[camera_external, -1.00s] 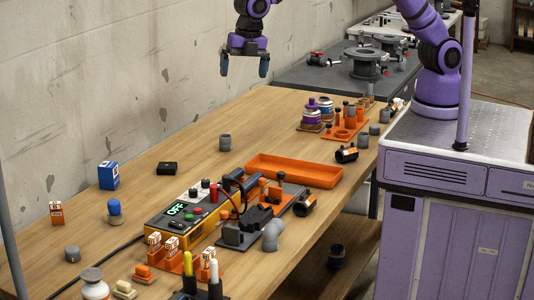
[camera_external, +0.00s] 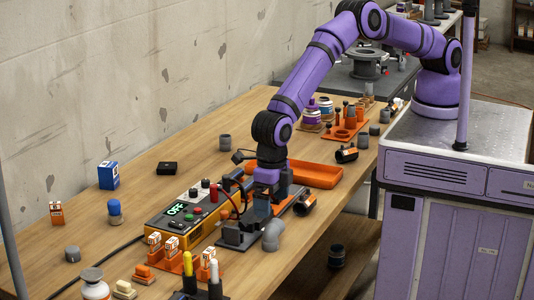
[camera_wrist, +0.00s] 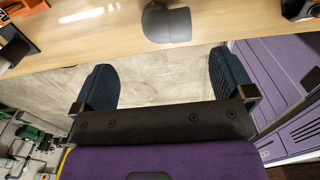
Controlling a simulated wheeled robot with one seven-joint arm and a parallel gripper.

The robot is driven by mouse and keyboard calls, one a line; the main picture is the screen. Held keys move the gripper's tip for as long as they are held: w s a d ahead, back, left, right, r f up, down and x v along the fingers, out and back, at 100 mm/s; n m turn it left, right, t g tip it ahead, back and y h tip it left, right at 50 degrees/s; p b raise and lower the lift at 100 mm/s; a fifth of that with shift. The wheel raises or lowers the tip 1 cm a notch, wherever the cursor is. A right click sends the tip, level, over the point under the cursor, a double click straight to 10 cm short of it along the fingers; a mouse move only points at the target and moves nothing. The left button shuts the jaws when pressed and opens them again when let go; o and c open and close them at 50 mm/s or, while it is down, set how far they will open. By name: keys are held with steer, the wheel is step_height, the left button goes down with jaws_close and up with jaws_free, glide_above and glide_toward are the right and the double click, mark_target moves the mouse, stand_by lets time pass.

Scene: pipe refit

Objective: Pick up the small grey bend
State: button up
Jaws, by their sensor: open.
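The small grey bend (camera_external: 272,236) lies on the wooden table near its front edge, an elbow-shaped pipe piece. In the wrist view the bend (camera_wrist: 168,25) shows at the top centre, beyond my fingertips and roughly in line with the gap between them. My gripper (camera_external: 262,210) is low over the table, just behind the bend in the external view, pointing down. In the wrist view my gripper (camera_wrist: 162,80) is open, with nothing between its two dark fingers. The external view does not show clearly how high the fingers are above the table.
A yellow-and-black box (camera_external: 185,218) with an OFF display stands to the left of my gripper. A dark clamp fixture (camera_external: 232,240) sits beside the bend. An orange tray (camera_external: 322,175) is behind. The front edge is close.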

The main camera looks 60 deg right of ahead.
mark_target(272, 224)
steer(key=f, duration=0.8)
steer(key=shift+d+f, duration=0.3)
steer(key=shift+f, duration=0.1)
steer(key=shift+c, duration=0.2)
steer(key=c, duration=1)
